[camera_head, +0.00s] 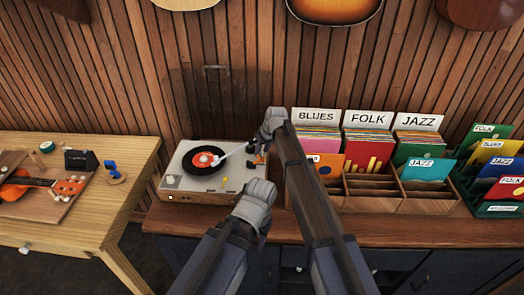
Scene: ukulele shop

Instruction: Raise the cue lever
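The turntable (178,184) sits on the wooden counter, with a black record with a red label (204,160) on its platter. Its pale tonearm (233,153) reaches from the right rear over the record. My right gripper (259,157) is over the turntable's right edge, close to the tonearm's base; its fingers are small and partly hidden. The cue lever cannot be made out there, and contact cannot be told. My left gripper (262,234) is in front of the turntable's right front corner, its fingers mostly hidden by its wrist.
Record bins (372,188) marked BLUES, FOLK and JAZZ stand right of my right arm. A green crate (490,209) of records stands farther right. A wooden table (75,235) with a ukulele (25,188) is at the left. The slatted wall (180,70) rises behind.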

